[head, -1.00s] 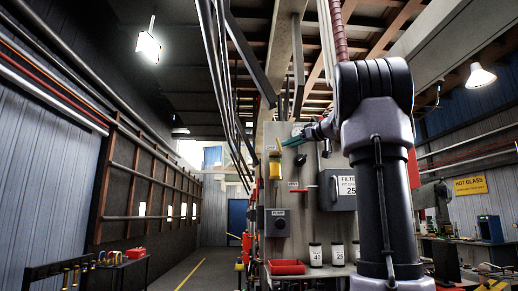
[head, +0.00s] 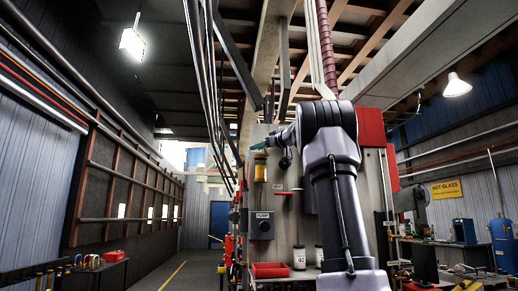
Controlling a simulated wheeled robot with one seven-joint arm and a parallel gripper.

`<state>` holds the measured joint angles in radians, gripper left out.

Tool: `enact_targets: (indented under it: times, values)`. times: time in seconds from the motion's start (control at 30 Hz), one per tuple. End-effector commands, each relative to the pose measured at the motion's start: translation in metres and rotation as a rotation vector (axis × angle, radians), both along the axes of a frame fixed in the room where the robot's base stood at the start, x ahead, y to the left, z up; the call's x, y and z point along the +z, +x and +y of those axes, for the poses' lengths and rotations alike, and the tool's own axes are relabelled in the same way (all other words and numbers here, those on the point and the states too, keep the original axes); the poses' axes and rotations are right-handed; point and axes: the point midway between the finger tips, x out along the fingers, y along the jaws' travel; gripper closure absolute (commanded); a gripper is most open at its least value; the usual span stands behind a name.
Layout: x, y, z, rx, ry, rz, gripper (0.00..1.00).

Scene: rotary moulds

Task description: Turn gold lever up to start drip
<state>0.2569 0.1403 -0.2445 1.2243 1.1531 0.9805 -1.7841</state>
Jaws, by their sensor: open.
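A yellow cylindrical fitting (head: 260,172) hangs on the upper left of a pale upright panel (head: 281,238). It looks like the drip device, but a separate gold lever is too small to make out. My gripper (head: 260,146), with teal fingertips, is just above the yellow fitting in the picture, pointing left. It is open and appears empty. I cannot tell whether it touches the fitting or the panel.
Below the fitting is a grey pump box (head: 262,226) with a dark knob. My arm hides the panel's middle. The floor aisle at left is open.

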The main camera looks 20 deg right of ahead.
Motion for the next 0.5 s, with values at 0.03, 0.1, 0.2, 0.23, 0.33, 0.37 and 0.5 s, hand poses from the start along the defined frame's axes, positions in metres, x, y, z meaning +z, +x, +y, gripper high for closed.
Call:
enact_targets:
  times: [0.03, 0.1, 0.2, 0.23, 0.33, 0.37, 0.5]
  values:
    - [0.0000, 0.0006, 0.0003, 0.000, 0.000, 0.000, 0.54]
    - [-0.0001, 0.0007, 0.0003, 0.000, 0.000, 0.000, 0.54]
    - [-0.0002, 0.0006, 0.0004, 0.000, 0.000, 0.000, 0.54]
    - [-0.0002, 0.0006, 0.0004, 0.000, 0.000, 0.000, 0.58]
    - [-0.0002, 0.0005, 0.0003, 0.000, 0.000, 0.000, 0.96]
    - [-0.0002, 0.0005, 0.0003, 0.000, 0.000, 0.000, 1.00]
    - [-0.0003, 0.0004, 0.0003, 0.000, 0.001, 0.000, 1.00]
